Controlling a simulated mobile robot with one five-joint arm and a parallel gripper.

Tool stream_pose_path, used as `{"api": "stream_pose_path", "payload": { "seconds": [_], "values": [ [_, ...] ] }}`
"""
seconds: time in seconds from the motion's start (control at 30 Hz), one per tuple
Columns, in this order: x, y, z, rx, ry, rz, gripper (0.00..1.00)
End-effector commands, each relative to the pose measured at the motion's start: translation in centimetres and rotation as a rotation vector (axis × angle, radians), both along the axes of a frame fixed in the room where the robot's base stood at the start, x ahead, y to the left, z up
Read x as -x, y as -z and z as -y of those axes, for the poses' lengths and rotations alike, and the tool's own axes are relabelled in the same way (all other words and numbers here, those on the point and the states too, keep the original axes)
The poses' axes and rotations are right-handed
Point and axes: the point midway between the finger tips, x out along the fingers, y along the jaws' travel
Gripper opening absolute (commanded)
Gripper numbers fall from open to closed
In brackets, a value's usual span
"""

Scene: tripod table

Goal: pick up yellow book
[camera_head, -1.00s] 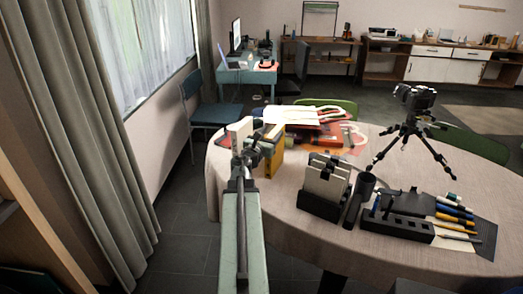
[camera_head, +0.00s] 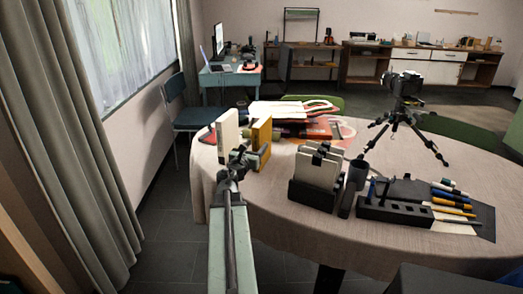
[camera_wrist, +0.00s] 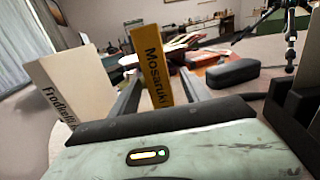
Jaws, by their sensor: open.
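The yellow book (camera_head: 261,136) stands upright near the left edge of the round table, to the right of a white book (camera_head: 228,137). In the wrist view the yellow book (camera_wrist: 153,62) shows its spine with black lettering, upright and slightly tilted in the picture. My gripper (camera_head: 246,156) is open in front of the two books, at the near left table edge. In the wrist view its two grey fingers (camera_wrist: 160,88) point forward, one on either side of the yellow book's spine. I cannot tell whether they touch it. The book's lower part is hidden by my gripper.
The white book (camera_wrist: 75,95) is close to the left finger. A dark case (camera_wrist: 233,72) lies to the right. A black holder with cards (camera_head: 317,172), a pen organizer (camera_head: 394,212) and a tripod with camera (camera_head: 404,105) stand farther right. Papers (camera_head: 285,110) lie behind.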

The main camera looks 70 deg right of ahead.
Motion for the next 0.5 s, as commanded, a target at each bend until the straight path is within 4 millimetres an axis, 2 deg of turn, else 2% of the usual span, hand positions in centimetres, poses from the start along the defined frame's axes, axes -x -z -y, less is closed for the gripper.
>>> {"api": "stream_pose_path", "payload": {
  "seconds": [0.07, 0.23, 0.4, 0.5],
  "values": [
    [0.0, -0.1, 0.2, 0.000, 0.000, 0.000, 0.55],
    [-0.1, -0.2, 2.4, 0.000, 0.000, 0.000, 0.55],
    [-0.1, -0.2, 2.9, 0.000, 0.000, 0.000, 0.55],
    [-0.2, -0.2, 4.1, 0.000, 0.000, 0.000, 0.55]
  ]
}}
